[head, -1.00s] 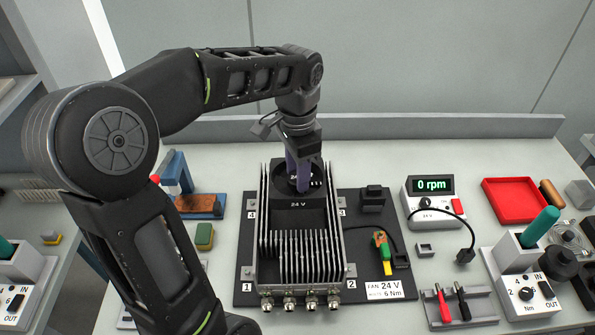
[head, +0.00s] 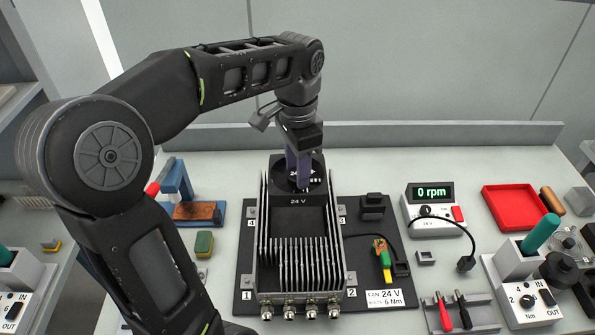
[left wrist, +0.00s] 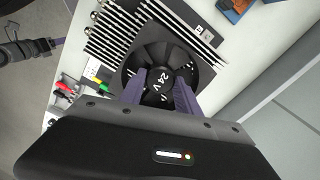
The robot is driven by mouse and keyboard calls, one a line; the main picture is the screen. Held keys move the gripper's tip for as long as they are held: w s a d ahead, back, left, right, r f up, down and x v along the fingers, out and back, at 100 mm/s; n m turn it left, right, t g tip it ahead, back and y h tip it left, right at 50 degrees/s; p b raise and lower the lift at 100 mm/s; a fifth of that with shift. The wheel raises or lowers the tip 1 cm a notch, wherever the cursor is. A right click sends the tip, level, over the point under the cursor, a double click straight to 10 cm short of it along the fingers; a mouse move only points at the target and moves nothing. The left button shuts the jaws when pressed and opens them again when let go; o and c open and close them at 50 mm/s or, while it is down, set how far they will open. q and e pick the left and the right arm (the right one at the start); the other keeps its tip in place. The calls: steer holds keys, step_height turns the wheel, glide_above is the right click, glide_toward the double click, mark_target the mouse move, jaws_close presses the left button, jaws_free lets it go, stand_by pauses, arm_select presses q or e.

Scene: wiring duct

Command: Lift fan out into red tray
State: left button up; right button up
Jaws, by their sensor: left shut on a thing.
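The black square fan marked 24 V (head: 297,200) is at the back end of the finned grey heat sink housing (head: 298,255). My left gripper (head: 303,185) points down at the fan from above, its purple fingers shut on the fan's hub. In the left wrist view the fan (left wrist: 160,72) sits between the two fingers (left wrist: 160,90). The fan appears raised slightly above the fins, though the gap beneath it is hidden. The empty red tray (head: 517,206) lies at the right of the bench. My right gripper is not in view.
The housing stands on a black mat with a green-yellow connector (head: 382,255) beside it. A meter reading 0 rpm (head: 432,208) with a cable stands between mat and tray. A torque driver station (head: 525,275) with a teal handle is in front of the tray.

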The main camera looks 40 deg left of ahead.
arm_select(q)
steer(key=shift+r, duration=1.45)
